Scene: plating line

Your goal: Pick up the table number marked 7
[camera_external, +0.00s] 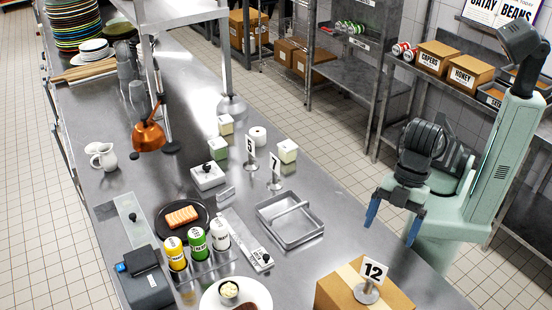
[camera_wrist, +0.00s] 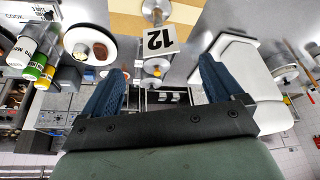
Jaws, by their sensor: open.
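The table number marked 7 (camera_external: 275,171) stands upright on the steel counter in the external view, a white card on a stand. The number 5 (camera_external: 250,149) stands just behind and left of it. The number 12 (camera_external: 374,271) stands on a cardboard box at the front right; it also shows upside down in the wrist view (camera_wrist: 160,39). My gripper (camera_external: 393,231) is open and empty, hanging right of the counter, well apart from the 7. Its blue fingers show spread in the wrist view (camera_wrist: 158,85). I cannot make out the 7 in the wrist view.
A metal tray (camera_external: 312,239) lies between the 7 and the cardboard box (camera_external: 330,290). Small pale cubes (camera_external: 288,146) stand close by the 7.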

